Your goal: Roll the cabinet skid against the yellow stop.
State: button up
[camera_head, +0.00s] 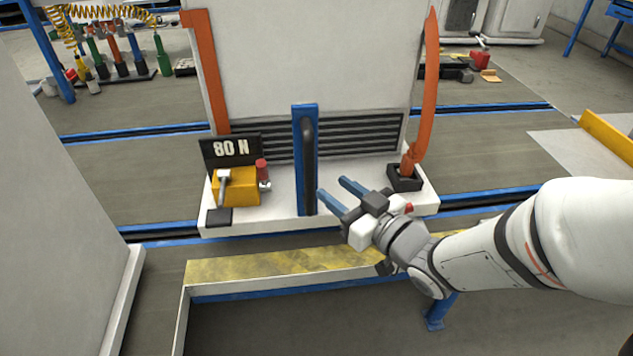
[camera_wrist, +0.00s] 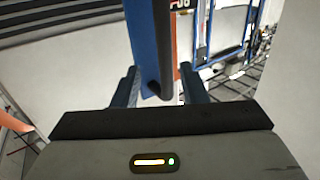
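The cabinet skid is a white cabinet (camera_head: 310,50) with orange edge strips and a black louvre, on a white base (camera_head: 265,224). A blue upright post (camera_head: 303,150) with a dark grip bar stands at its front. The post and its dark bar (camera_wrist: 162,50) also show in the wrist view. My gripper (camera_head: 338,194) is open, its blue fingers just right of the post in the head view. In the wrist view the fingers (camera_wrist: 158,90) appear either side of the post, without visible contact. A yellow bar (camera_head: 607,137), likely the stop, stands on a pale plate at the right.
A yellow box (camera_head: 236,188) and a black "80 N" sign (camera_head: 230,150) sit on the skid's base. A worn yellow-striped ledge (camera_head: 270,266) lies in front. Blue-edged floor rails (camera_head: 510,196) run across. A large pale block (camera_head: 55,190) stands at the left.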

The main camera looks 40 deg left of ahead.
aim_at(313, 175)
jog(key=x, duration=0.8)
jog(key=shift+s+a+b, duration=0.1)
jog(key=shift+s+b, duration=0.25)
jog(key=shift+b, duration=0.05)
jog(key=shift+c, duration=0.6)
grip_shut()
